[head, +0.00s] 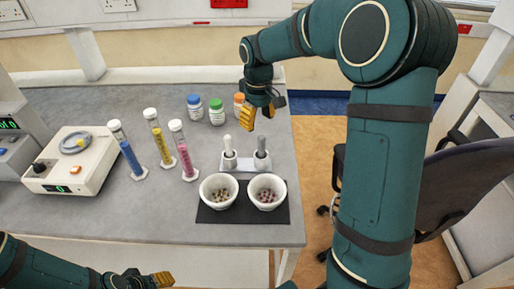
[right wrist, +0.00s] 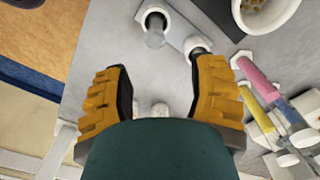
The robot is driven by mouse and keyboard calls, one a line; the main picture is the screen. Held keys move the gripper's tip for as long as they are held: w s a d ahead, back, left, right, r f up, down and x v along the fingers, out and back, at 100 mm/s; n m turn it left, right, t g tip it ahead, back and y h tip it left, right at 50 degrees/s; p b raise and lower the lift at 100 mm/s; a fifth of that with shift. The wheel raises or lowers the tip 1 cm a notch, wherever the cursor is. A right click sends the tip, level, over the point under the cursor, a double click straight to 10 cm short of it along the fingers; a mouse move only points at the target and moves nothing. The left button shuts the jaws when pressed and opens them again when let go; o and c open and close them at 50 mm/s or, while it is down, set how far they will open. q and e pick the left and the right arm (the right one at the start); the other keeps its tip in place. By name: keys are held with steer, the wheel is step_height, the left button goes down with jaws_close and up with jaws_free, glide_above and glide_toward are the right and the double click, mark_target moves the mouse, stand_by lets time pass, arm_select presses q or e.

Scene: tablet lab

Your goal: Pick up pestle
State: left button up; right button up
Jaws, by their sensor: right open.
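Two pestles stand upright in a white holder (head: 242,166): a pale one (head: 228,145) on the left and a greyer one (head: 261,144) on the right. My right gripper (head: 258,114) is open and empty, above and behind the holder. In the right wrist view its two yellow fingers (right wrist: 161,92) are spread wide.
Two white mortars (head: 218,204) (head: 267,204) with pellets stand on a black mat (head: 242,215) in front of the holder. Several capped bottles (head: 217,114) stand behind. Coloured cylinders (head: 184,158) and a balance-like device (head: 71,160) are to the left. The table's right edge is close.

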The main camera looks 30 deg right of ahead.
mark_target(259, 136)
step_height(259, 136, down, 7)
steer(key=shift+s+r+b, duration=0.15)
steer(key=shift+r+b, duration=0.05)
steer(key=shift+b, duration=0.2)
steer(key=f, duration=0.3)
steer(key=f+b, duration=0.1)
steer(key=shift+s+d+f, duration=0.25)
steer(key=shift+s+d, duration=0.15)
steer(key=shift+f, duration=0.45)
jaws_close()
